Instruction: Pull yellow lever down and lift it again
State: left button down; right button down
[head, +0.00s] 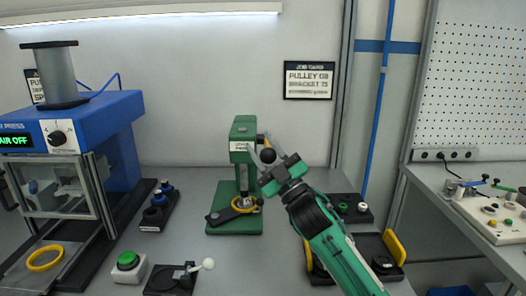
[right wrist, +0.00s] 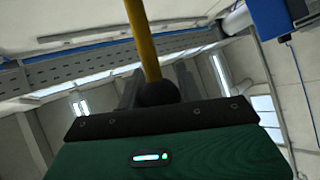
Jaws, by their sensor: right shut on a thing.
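The green press (head: 246,180) stands on the bench in the middle of the head view. A short piece of its yellow lever (head: 261,138) shows at the right of the press head; the rest is hidden by my gripper. My right gripper (head: 267,153) is at the lever, beside the press head, shut on its end. In the right wrist view the yellow lever (right wrist: 146,45) runs up from a black knob (right wrist: 158,92) just beyond my green gripper body. The fingers' grip on the knob is partly hidden. My left gripper is not in view.
A yellow ring (head: 244,204) lies on the press base. A blue press (head: 115,135) stands left, with a green button box (head: 129,267) and a black fixture with a white ball lever (head: 208,264) in front. A black tray (head: 396,270) lies right.

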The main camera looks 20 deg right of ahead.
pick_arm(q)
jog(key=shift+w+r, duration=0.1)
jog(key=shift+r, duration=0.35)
pick_arm(e)
jog(key=shift+a+f, duration=0.15)
jog(key=shift+f, duration=0.25)
jog(key=shift+f, duration=0.1)
jog(key=c, duration=1)
grip_release()
jog(key=shift+o, duration=0.3)
jog(key=shift+r, duration=0.2)
jog(key=shift+s, duration=0.1)
